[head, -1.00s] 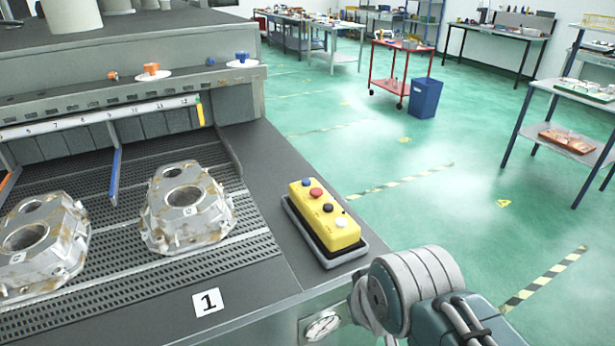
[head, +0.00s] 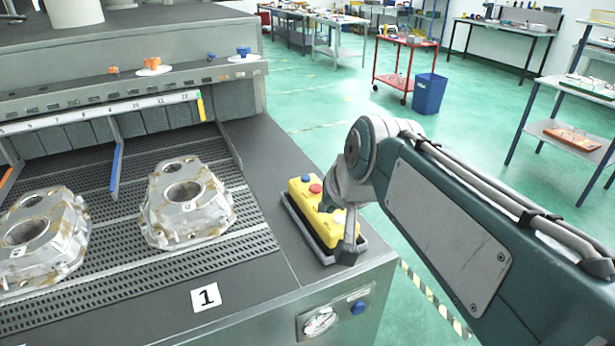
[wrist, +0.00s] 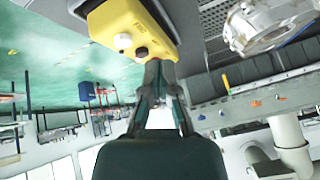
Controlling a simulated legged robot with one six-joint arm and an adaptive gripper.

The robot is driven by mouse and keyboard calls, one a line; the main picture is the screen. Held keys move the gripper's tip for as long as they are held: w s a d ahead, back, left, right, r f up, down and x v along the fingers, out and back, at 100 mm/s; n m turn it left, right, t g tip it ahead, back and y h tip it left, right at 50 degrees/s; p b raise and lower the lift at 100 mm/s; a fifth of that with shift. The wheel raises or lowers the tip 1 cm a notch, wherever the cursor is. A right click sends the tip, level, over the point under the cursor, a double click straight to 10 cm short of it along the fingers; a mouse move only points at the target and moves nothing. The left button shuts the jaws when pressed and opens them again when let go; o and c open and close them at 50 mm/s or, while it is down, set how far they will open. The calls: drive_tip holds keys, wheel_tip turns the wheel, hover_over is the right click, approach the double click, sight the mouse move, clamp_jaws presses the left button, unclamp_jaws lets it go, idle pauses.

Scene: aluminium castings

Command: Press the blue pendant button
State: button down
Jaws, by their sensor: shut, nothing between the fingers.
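The yellow pendant (head: 306,206) lies in a grey tray on the corner of the machine top in the head view. Its blue button (head: 306,179) shows at the far end, with the red button (head: 315,188) just nearer. In the wrist view my shut fingertips (wrist: 158,63) are close to the pendant (wrist: 108,22), beside the black button (wrist: 141,52) and the white button (wrist: 122,41). The blue button is not seen there. I cannot tell whether the fingers touch anything.
Two castings, one nearer the pendant (head: 186,205) and one at left (head: 38,240), lie on the slotted bed. A blue knob (head: 243,52) stands on the rail behind.

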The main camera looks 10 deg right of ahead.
drive_tip(key=w+r+m+t, duration=0.15)
drive_tip(key=w+r, duration=0.25)
drive_tip(key=w, duration=0.5)
drive_tip(key=r+m+y, duration=0.1)
drive_tip(key=r+m, duration=0.1)
hover_over(306, 178)
drive_tip(key=shift+w+d+f+t, duration=0.1)
drive_tip(key=shift+f+t, duration=0.15)
drive_tip(key=shift+f, duration=4.45)
drive_tip(key=shift+f, duration=0.3)
